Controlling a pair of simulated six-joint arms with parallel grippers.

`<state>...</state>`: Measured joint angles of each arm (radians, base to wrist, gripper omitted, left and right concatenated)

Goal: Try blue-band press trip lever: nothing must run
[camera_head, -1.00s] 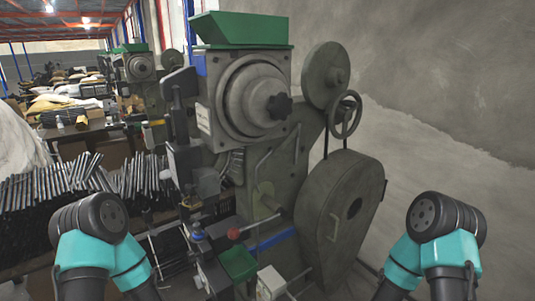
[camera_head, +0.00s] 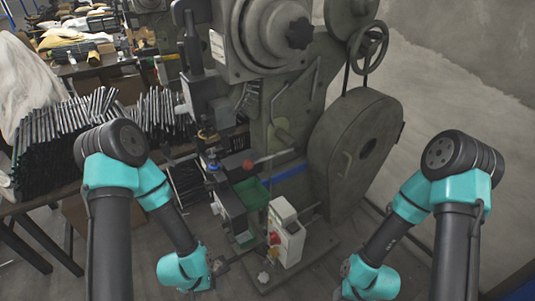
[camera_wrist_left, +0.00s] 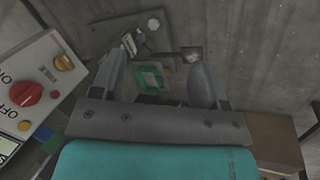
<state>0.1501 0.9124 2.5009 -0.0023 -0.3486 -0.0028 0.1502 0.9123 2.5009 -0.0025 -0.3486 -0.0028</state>
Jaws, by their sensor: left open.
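The blue-band press (camera_head: 285,120) stands in the middle of the head view, with a blue band (camera_head: 280,186) low on its frame. Its trip lever has a red knob (camera_head: 248,164) above a green tray (camera_head: 250,190). My left gripper (camera_head: 232,262) is low in front of the press, left of the white control box and well below the red knob. In the left wrist view its two fingers (camera_wrist_left: 155,75) are apart with nothing held between them. The lever is not clearly seen there. My right arm comes in from the right; its gripper is not visible.
The white control box (camera_head: 286,235) has a red rotary switch; in the left wrist view the box (camera_wrist_left: 45,85) reads ON and OFF. A large belt guard (camera_head: 355,150) and handwheel (camera_head: 369,48) are on the right. Dark rods (camera_head: 65,130) lie on a table at left.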

